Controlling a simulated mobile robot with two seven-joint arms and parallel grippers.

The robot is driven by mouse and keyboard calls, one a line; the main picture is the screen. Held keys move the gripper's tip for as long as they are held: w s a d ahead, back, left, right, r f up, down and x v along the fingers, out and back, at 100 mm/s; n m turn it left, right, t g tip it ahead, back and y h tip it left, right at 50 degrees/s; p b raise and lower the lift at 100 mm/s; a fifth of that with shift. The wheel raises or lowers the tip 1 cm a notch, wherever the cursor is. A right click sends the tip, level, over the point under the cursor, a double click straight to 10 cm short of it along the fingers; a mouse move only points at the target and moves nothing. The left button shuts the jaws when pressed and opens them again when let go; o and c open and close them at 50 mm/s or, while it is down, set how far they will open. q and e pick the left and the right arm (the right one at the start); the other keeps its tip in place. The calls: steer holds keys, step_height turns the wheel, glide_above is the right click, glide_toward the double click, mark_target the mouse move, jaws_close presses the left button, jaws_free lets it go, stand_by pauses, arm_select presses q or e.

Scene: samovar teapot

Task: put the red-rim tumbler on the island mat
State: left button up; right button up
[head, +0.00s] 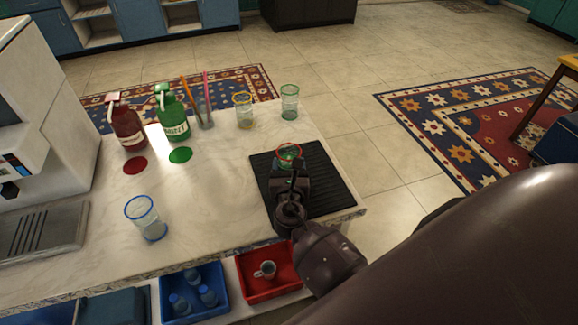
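The red-rim tumbler (288,150) is clear glass with a red rim and shows at the far part of the black ribbed mat (326,182) on the counter. My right gripper (289,163) is right at the tumbler, on its near side, and covers its lower part. I cannot tell whether the fingers are closed on the glass, or whether its base touches the mat. My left gripper is not in view.
Yellow-rim (243,112) and green-rim (289,104) tumblers stand at the far edge; a blue-rim tumbler (145,217) stands left. Red (126,125) and green (173,116) bottles and a straw glass (205,112) stand behind. Red (274,289) and blue (218,310) trays sit lower in front.

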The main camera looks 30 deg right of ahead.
steer(key=shift+f, duration=0.2)
steer(key=o, duration=1)
steer(key=shift+r, duration=0.15)
steer(key=shift+s+a, duration=0.1)
steer(key=shift+s, duration=0.05)
steer(key=v, duration=1.1)
steer(key=shift+s+a+b, duration=0.25)
steer(key=shift+a+b, duration=0.05)
steer(key=shift+b, duration=0.1)
steer(key=shift+s, duration=0.1)
